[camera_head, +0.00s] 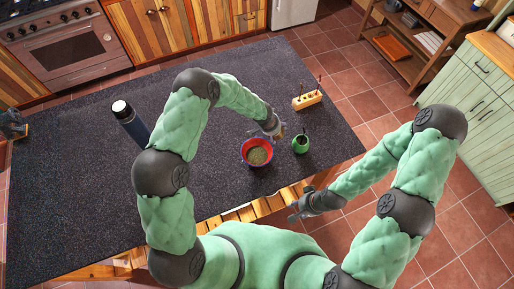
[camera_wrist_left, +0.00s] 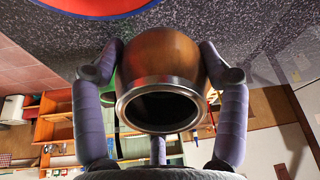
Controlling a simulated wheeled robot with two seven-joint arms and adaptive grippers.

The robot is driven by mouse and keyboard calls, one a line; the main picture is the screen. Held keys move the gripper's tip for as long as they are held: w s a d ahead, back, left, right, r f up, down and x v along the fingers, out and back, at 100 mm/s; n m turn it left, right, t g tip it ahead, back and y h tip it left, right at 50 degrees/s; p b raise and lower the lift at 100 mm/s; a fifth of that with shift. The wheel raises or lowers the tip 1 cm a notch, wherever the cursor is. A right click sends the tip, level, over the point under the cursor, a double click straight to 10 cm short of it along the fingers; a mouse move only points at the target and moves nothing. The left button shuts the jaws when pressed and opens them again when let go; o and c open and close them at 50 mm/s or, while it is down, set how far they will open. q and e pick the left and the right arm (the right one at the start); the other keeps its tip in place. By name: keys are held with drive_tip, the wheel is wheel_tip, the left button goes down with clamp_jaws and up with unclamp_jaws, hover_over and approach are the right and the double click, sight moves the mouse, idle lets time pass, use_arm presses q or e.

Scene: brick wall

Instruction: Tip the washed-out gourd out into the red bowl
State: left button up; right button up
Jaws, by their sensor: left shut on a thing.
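The washed-out gourd (camera_wrist_left: 158,62) is brown with a metal rim, held between the two fingers of my left gripper (camera_wrist_left: 160,75). Its dark mouth faces the wrist camera; what is inside cannot be seen. In the head view my left gripper (camera_head: 275,131) is just above and right of the red bowl (camera_head: 259,165), and only a small part of the gourd shows. The bowl stands on the dark counter with greenish-brown matter inside; its red edge also shows in the left wrist view (camera_wrist_left: 95,7). My right gripper (camera_head: 300,205) is empty, fingers spread, beyond the counter's near edge.
A green cup (camera_head: 300,146) with a dark straw stands right of the bowl. A wooden block (camera_head: 307,101) with several thin upright items is farther back. A dark flask (camera_head: 130,122) stands at the left. The counter's left half (camera_head: 75,190) is mostly clear.

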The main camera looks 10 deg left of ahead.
use_arm(q)
drive_tip(key=shift+d+r+p, duration=0.1)
drive_tip(key=shift+r+p, duration=0.05)
drive_tip(key=shift+p, duration=0.25)
drive_tip(key=shift+w+f+g, duration=0.15)
drive_tip(key=shift+f+g, duration=0.1)
drive_tip(key=shift+g, duration=0.05)
drive_tip(key=shift+w+d+f+y+p, duration=0.15)
drive_tip(key=shift+f+y+p, duration=0.1)
drive_tip(key=shift+y+p, duration=0.2)
drive_tip(key=shift+w+d+f+g+b, duration=0.2)
drive_tip(key=shift+w+f+g+b, duration=0.1)
drive_tip(key=shift+f+g, duration=0.25)
drive_tip(key=f+b, duration=0.1)
drive_tip(key=y+b, duration=0.1)
drive_tip(key=f+g+b, duration=0.1)
drive_tip(key=shift+w+d+f, duration=0.2)
drive_tip(key=shift+w+f, duration=0.05)
drive_tip(key=shift+f, duration=0.05)
drive_tip(key=shift+w+d+f+g+y+b, duration=0.2)
drive_tip(key=shift+f+g+y+b, duration=0.2)
drive_tip(key=shift+b, duration=0.75)
